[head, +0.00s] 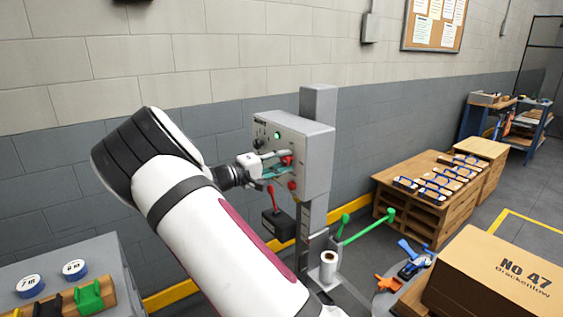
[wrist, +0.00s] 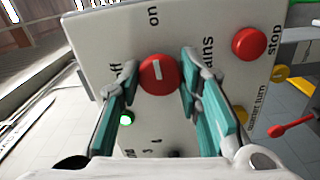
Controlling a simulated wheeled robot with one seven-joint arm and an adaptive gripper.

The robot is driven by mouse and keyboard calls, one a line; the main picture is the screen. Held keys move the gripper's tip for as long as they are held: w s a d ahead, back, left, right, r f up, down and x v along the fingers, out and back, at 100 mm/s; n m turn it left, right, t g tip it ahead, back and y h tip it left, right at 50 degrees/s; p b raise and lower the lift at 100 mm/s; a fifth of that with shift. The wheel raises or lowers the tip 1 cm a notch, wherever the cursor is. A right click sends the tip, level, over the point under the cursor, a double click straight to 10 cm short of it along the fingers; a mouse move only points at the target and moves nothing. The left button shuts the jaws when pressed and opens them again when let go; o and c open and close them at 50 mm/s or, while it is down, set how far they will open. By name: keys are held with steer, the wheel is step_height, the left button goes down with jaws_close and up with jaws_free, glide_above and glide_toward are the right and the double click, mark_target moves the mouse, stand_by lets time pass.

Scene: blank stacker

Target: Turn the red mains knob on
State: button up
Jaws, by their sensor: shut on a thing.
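The red mains knob (wrist: 158,75) is on the face of a grey control box (head: 312,150). In the wrist view it sits between the two teal-padded fingers of my gripper (wrist: 160,85), which is shut on it. The knob's white mark runs roughly up and down in that view, in line with the "on" label (wrist: 153,16) above. The "off" label (wrist: 117,75) is at the left, partly hidden by a finger. In the head view my gripper (head: 278,163) reaches the box face from the left, and the knob (head: 287,160) is partly covered.
A red stop button (wrist: 249,44) is close beside the right finger. A green lamp (wrist: 126,118) glows on the panel. A red-handled lever (head: 271,198) stands below the box. The box is on a grey post (head: 318,105) before the wall.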

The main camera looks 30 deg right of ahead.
steer(key=shift+m, duration=0.3)
stand_by(0.4)
steer(key=o, duration=1.2)
steer(key=a, duration=1.2)
steer(key=shift+s, duration=0.2)
